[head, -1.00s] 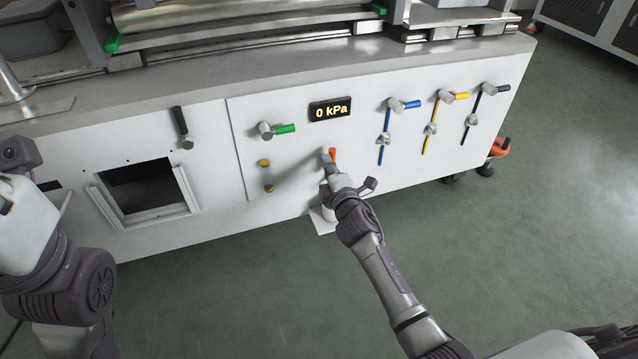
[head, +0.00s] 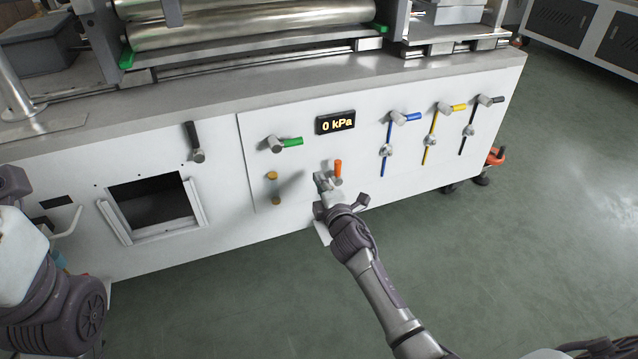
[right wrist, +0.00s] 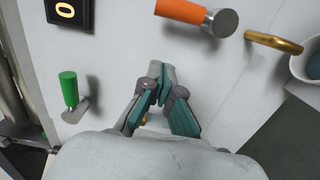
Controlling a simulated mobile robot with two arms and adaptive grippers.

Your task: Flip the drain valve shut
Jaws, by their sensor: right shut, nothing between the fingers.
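The orange-handled valve (head: 338,170) is on the white front panel, below the pressure display. I take it to be the drain valve. Its handle points up in the head view. My right gripper (head: 322,181) is shut and empty, just left of the valve in the head view. In the right wrist view its fingertips (right wrist: 160,80) are apart from the handle.
The display (head: 336,122) reads 0 kPa. A green-handled valve (head: 290,142) is up and left. Blue (head: 405,117), yellow (head: 456,108) and black (head: 492,100) valves are to the right. A whitish container (right wrist: 312,65) is partly visible near the ring.

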